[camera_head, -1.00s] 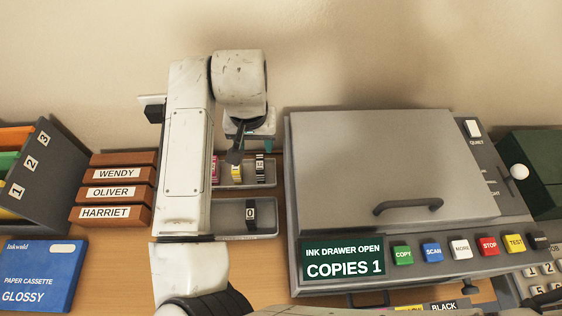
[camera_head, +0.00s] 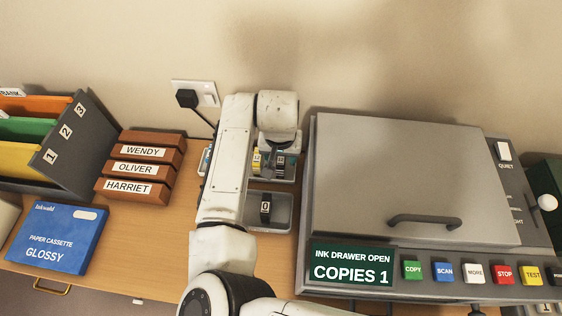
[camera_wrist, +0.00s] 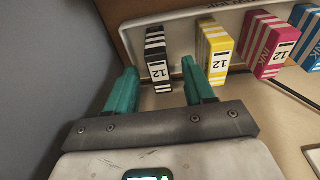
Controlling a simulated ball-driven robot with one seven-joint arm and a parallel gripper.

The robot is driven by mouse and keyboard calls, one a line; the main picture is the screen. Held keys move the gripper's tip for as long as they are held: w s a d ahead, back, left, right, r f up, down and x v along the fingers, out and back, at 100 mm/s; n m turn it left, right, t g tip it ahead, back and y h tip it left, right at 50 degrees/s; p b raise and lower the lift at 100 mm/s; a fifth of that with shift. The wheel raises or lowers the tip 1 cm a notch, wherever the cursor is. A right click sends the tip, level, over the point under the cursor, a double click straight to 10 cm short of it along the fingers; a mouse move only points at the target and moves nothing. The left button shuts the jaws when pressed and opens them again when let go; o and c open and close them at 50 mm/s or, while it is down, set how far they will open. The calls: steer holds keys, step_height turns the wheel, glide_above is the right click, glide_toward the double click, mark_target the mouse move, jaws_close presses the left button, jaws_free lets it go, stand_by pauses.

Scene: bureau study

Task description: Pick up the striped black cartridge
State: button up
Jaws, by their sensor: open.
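The striped black cartridge (camera_wrist: 156,43) stands in the back tray, with white bands and a label reading 12 that appears upside down in the wrist view. In the head view the striped black cartridge (camera_head: 281,163) is at the right of that tray, partly covered by my gripper. My gripper (camera_wrist: 159,68) is open, with its teal fingers pointing at the cartridge. The cartridge shows between the two fingertips in the picture; I cannot tell whether they reach around it. The yellow cartridge (camera_wrist: 214,46) stands just right of the right finger.
Magenta (camera_wrist: 268,45) and cyan (camera_wrist: 311,48) cartridges stand farther along the back tray (camera_wrist: 180,21). A front tray (camera_head: 283,211) holds a black cartridge (camera_head: 265,208) marked 0. The grey printer (camera_head: 400,180) stands close on the right; wooden name blocks (camera_head: 140,168) stand left.

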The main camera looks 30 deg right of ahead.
steer(key=shift+f, duration=0.3)
steer(key=shift+c, duration=0.4)
jaws_close()
